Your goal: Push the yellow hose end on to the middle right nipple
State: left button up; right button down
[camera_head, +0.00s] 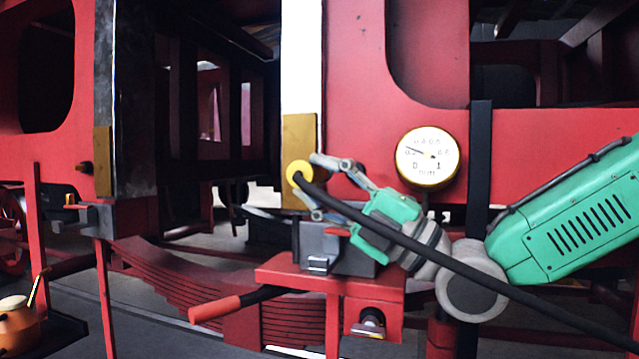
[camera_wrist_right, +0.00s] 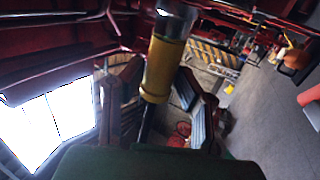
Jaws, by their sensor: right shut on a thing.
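The yellow hose end (camera_head: 298,172) is a short yellow collar on a black hose (camera_head: 430,250) that runs down to the right. My right gripper (camera_head: 316,187) is shut on the hose end, in front of the brass-coloured plate (camera_head: 300,135). In the right wrist view the hose end (camera_wrist_right: 160,72) stands between the fingers, tilted slightly. A pale metal cylinder (camera_wrist_right: 173,22) lies in line beyond it; I cannot tell whether they touch. The middle right nipple is not clearly seen in the head view, where the hose end may cover it. My left gripper is not in view.
A round gauge (camera_head: 428,157) sits on the red frame right of the gripper. Below is a red stand (camera_head: 345,280) with a grey vice-like block (camera_head: 335,248) and red-handled lever (camera_head: 215,309). A copper pot (camera_head: 18,325) stands at lower left.

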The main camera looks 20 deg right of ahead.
jog(key=shift+s+d, duration=0.1)
jog(key=shift+d, duration=1)
jog(key=shift+s+d, duration=0.1)
jog(key=shift+d, duration=0.05)
jog(key=shift+s+d+b, duration=0.1)
jog(key=shift+d+b, duration=0.1)
jog(key=shift+b, duration=0.15)
jog(key=shift+s+d+f, duration=0.1)
jog(key=shift+d+f, duration=0.05)
jog(key=shift+d, duration=0.7)
jog(key=shift+a, duration=0.15)
jog(key=shift+a+b, duration=0.2)
jog(key=shift+b, duration=0.4)
jog(key=shift+w+d, duration=0.1)
jog(key=shift+w, duration=0.1)
jog(key=shift+w+d+b, duration=0.3)
jog(key=shift+w+d, duration=0.35)
jog(key=shift+w, duration=0.2)
